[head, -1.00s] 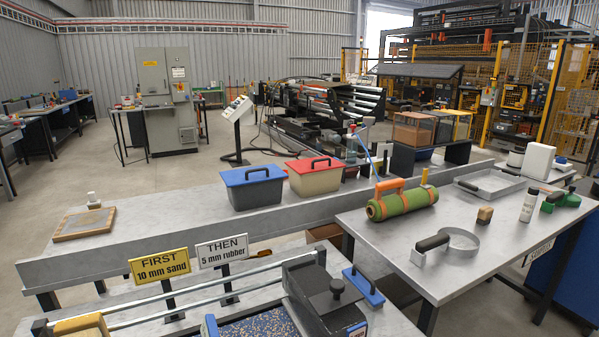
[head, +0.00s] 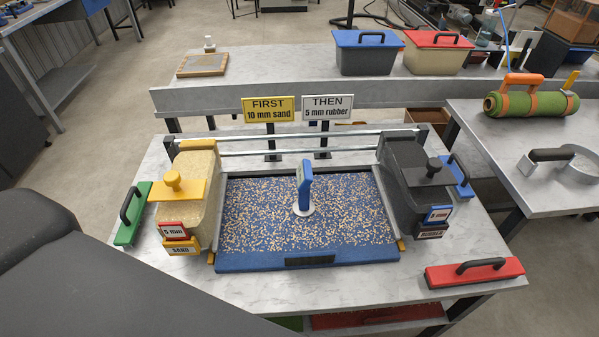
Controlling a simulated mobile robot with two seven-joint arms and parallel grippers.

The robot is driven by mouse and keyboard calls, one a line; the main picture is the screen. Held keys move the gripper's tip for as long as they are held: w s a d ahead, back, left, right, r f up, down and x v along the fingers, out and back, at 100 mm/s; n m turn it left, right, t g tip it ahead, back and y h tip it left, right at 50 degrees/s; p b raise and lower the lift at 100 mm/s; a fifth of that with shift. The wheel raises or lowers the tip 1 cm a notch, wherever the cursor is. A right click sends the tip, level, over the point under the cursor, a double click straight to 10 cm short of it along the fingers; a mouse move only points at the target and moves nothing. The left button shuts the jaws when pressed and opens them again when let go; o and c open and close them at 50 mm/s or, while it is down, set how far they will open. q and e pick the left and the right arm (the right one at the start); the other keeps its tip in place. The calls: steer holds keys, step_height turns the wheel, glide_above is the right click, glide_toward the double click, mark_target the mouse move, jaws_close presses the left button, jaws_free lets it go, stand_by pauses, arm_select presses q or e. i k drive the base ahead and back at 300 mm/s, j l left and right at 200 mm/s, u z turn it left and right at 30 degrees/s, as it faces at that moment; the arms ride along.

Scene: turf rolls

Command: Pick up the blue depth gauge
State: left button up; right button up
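The blue depth gauge (head: 305,183) stands upright near the middle of a shallow blue tray (head: 262,261). It has a blue upright body with a pale face and a round white foot. The foot rests on the blue surface, which is scattered with tan specks. Nothing is touching the gauge from above. Neither of my grippers shows in the head view.
A yellow-topped sand hopper (head: 196,190) and a dark rubber hopper (head: 412,185) flank the tray. Two rails (head: 350,133) and the FIRST (head: 269,110) and THEN (head: 327,108) signs stand behind. Green (head: 131,214) and red (head: 473,273) handled blocks lie at the sides.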

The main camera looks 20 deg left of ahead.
mark_target(303, 207)
steer(key=k+j, duration=0.25)
steer(key=j, duration=0.2)
steer(key=k+j+z, duration=0.1)
steer(key=k+j, duration=0.45)
steer(key=j, duration=0.3)
